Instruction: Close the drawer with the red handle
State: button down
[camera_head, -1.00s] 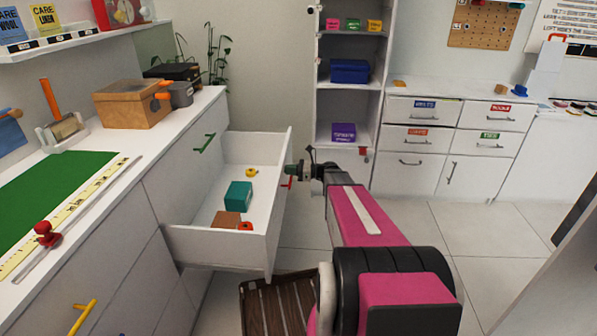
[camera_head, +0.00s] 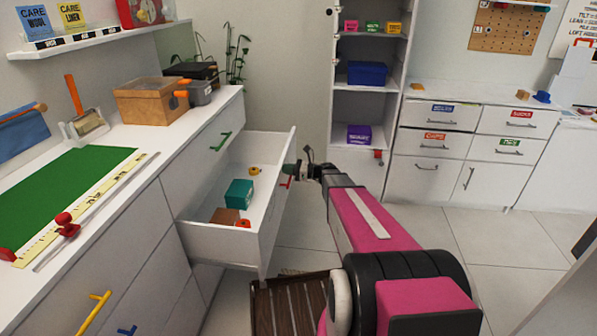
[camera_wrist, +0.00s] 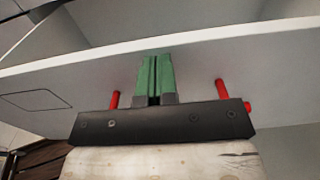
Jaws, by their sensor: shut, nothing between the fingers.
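The drawer (camera_head: 222,240) is pulled out from the white cabinet on the left and stands open. Its red handle (camera_head: 285,183) is on the outer face of its front panel, which faces right in the head view. In the wrist view the red handle (camera_wrist: 222,89) shows as two red posts, one on each side of my fingers. My gripper (camera_head: 293,170) is at the front panel, by the handle. In the wrist view my gripper's green fingers (camera_wrist: 154,60) are together and empty, with their tips at the panel. Whether they touch it is hard to tell.
Inside the drawer are a teal box (camera_head: 238,194), a brown block (camera_head: 225,216) and small rolls. A slatted brown crate (camera_head: 290,305) stands on the floor below. Open floor lies to the right.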

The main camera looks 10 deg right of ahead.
aim_at(275, 201)
jog(key=x, duration=2.9)
jog(key=shift+w+a, duration=0.1)
jog(key=shift+a, duration=0.05)
jog(key=v, duration=1.5)
jog(key=s+d+f+n+g+h, duration=0.1)
jog(key=s+d+n+h, duration=0.1)
jog(key=s, duration=0.4)
jog(key=s+d+f+n+g+h, duration=0.2)
jog(key=s+n+h, duration=0.1)
jog(key=s+n, duration=0.3)
jog(key=s+d+f+n+g+h, duration=0.1)
jog(key=s+d+f+n+h, duration=0.1)
jog(key=s, duration=0.4)
jog(key=shift+s+d+n+g+h, duration=0.25)
jog(key=shift+n+h, duration=0.15)
jog(key=shift+n, duration=0.2)
jog(key=shift+s+d+n+g+h, duration=0.15)
jog(key=shift+d+n+h, duration=0.1)
jog(key=shift+n+h, duration=0.25)
jog(key=s+d+n+h, duration=0.8)
jog(key=s+d+n, duration=0.1)
jog(key=s+d, duration=0.3)
jog(key=shift+s+d+r+g, duration=0.15)
jog(key=shift+d+r+g, duration=0.25)
jog(key=shift+d, duration=0.1)
